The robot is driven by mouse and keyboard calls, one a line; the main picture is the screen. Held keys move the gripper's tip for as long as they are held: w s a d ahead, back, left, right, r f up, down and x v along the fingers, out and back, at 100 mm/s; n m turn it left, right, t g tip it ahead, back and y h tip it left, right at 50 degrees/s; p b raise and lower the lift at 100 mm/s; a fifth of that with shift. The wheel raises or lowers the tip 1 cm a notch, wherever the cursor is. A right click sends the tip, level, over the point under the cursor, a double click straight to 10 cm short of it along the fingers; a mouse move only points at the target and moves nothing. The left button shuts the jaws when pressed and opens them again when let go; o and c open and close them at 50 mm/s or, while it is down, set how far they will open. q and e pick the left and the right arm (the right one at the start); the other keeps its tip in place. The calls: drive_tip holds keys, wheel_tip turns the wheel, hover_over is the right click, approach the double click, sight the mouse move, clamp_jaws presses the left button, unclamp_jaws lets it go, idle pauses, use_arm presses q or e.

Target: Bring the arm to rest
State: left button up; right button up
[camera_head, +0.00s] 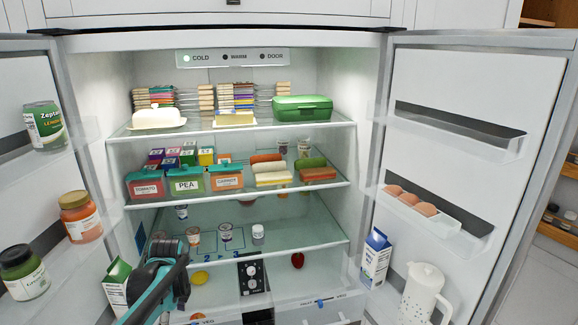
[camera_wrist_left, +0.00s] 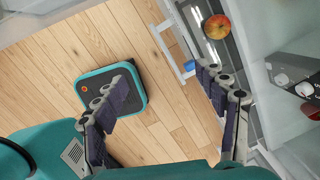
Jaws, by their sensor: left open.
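My left gripper (camera_head: 168,252) is in front of the lower left part of the open fridge, near the left door's bottom. A red-yellow apple (camera_wrist_left: 217,27) lies in a fridge drawer beyond the right finger. My right gripper is in neither view.
The right door holds eggs (camera_head: 410,200), a carton (camera_head: 375,258) and a white pitcher (camera_head: 424,293). Shelves (camera_head: 290,234) with food stand behind the gripper.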

use_arm(q)
drive_tip(key=s+d+f+n+t+b, duration=0.3)
drive_tip(key=s+d+f+n+b, duration=0.1)
drive_tip(key=s+n, duration=0.4)
drive_tip(key=s+d+f+n+t+h+b, duration=0.1)
drive_tip(key=s+d+f+n+t+b, duration=0.2)
drive_tip(key=s+d+n+b, duration=0.4)
drive_tip(key=s+d+n, duration=0.2)
drive_tip(key=n, duration=0.1)
drive_tip(key=shift+s+f+n+t+h, duration=0.2)
drive_tip(key=shift+f+n+t+h, duration=0.1)
drive_tip(key=shift+f+n, duration=0.1)
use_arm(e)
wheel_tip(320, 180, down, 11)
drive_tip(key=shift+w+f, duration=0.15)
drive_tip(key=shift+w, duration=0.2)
